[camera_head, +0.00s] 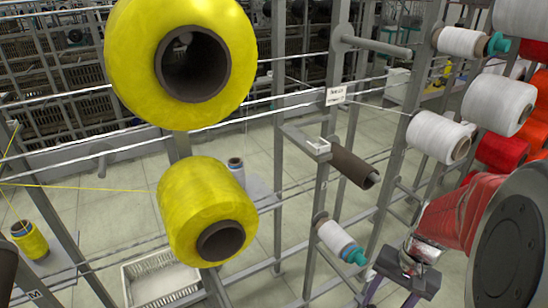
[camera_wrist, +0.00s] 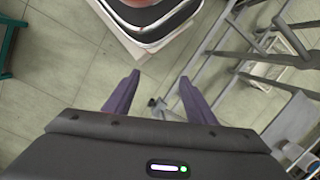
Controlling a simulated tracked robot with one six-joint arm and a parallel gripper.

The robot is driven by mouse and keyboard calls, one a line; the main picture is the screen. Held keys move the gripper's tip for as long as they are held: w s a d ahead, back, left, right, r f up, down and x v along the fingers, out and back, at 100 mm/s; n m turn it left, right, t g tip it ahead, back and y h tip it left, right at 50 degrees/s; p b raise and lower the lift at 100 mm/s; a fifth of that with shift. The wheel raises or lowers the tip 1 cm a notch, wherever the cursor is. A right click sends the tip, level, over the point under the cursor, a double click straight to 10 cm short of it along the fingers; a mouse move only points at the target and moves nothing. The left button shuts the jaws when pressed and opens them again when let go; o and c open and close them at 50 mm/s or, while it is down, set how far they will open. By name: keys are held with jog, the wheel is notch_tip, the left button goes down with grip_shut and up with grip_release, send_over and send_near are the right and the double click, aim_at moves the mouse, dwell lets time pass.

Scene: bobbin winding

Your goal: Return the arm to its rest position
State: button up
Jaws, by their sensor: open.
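My gripper (camera_wrist: 159,78) is open in the wrist view, with its two purple fingers spread apart. Nothing is between the fingers; grey tiled floor shows there. In the head view my gripper (camera_head: 391,298) is at the lower right, pointing down, with its fingertips close to or past the bottom edge. A large dark round part of my arm (camera_head: 512,245) fills the right edge. The gripper looks clear of the bobbins, though its distance to the rack is hard to tell.
A grey rack post (camera_head: 323,200) carries a bare dark tube (camera_head: 354,167) and a white bobbin (camera_head: 340,242) left of my gripper. Yellow bobbins (camera_head: 180,62) (camera_head: 205,210) hang nearer. White bobbins (camera_head: 438,138) are above right. A white crate (camera_head: 135,286) sits low left.

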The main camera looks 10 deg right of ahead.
jog(key=w+a+r+n+t+h, duration=0.1)
jog(key=a+r+n+t, duration=0.5)
jog(key=a+r, duration=1)
jog(key=r+n+h, duration=0.1)
jog(key=n, duration=0.2)
jog(key=shift+a, duration=0.2)
dwell(0.6)
